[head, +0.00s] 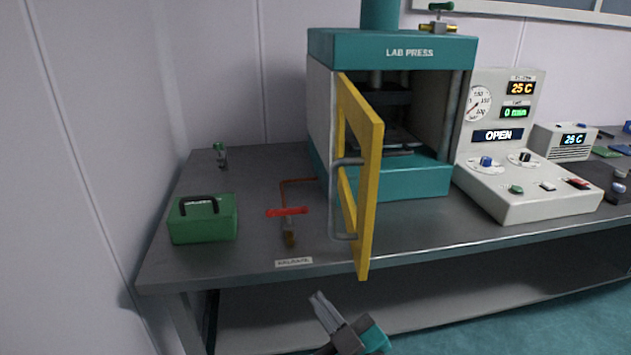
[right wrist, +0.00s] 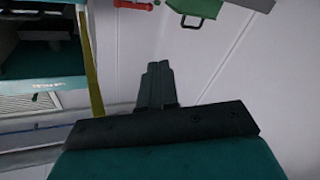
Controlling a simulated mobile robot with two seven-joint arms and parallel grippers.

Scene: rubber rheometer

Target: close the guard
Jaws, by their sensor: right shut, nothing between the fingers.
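The guard (head: 369,150) is a yellow framed door hinged at the left front of the teal lab press (head: 390,48). It stands swung open toward me, with a grey handle on its face. In the right wrist view the guard (right wrist: 93,75) is a thin yellow strip at the left. My right gripper (head: 318,298) is shut and empty, below and left of the guard's lower end, in front of the bench edge and apart from the guard. It also shows in the middle of the right wrist view (right wrist: 158,68). My left gripper is not in view.
A green box (head: 203,219) with a black handle and a red valve lever (head: 287,212) are on the bench (head: 255,256) left of the guard. A control console (head: 540,203) with a lit OPEN display stands to the right. Space before the bench looks clear.

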